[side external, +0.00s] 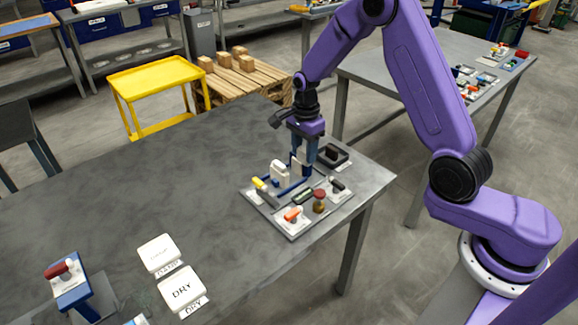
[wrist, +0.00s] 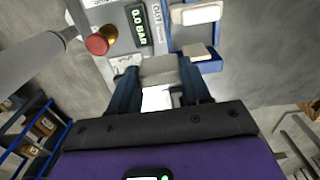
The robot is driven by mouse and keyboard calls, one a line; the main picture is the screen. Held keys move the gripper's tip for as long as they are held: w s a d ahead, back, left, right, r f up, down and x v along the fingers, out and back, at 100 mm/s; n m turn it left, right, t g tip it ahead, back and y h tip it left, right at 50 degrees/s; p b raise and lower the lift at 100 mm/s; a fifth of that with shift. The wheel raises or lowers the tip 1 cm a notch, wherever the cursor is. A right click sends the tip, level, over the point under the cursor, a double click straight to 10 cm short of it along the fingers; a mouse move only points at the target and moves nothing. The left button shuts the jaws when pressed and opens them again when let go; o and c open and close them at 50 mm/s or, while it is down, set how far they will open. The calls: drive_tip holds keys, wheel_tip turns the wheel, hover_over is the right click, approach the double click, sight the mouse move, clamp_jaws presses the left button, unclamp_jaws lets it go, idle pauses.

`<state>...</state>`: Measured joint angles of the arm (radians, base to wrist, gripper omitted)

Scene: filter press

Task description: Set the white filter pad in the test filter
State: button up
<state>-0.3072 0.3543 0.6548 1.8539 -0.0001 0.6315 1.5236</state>
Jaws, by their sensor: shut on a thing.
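The test filter (side external: 292,186) stands on the grey control board at the right end of the table. It has a blue frame with pale plates, and in the wrist view its blue part (wrist: 212,65) is at upper right. My gripper (side external: 304,168) points down over the board beside the filter. Its fingers (wrist: 160,78) are closed on a pale grey-beige block (wrist: 160,68). A bright white patch (wrist: 157,98) shows between the fingers below the block. I cannot tell whether the block or the patch is the white filter pad.
The board bears a red knob (side external: 319,196), a display (wrist: 139,26) reading 0.0 BAR, and a yellow-handled part (side external: 259,184). A black tray (side external: 333,156) is behind. DAMP (side external: 158,250) and DRY (side external: 182,286) white pieces and a blue stand (side external: 71,290) are at front left. The table's middle is clear.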

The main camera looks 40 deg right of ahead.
drive_tip(key=w+f, duration=0.6)
drive_tip(key=shift+a+f, duration=0.1)
drive_tip(key=shift+f, duration=1.65)
drive_tip(key=shift+f, duration=0.15)
drive_tip(key=o, duration=1.1)
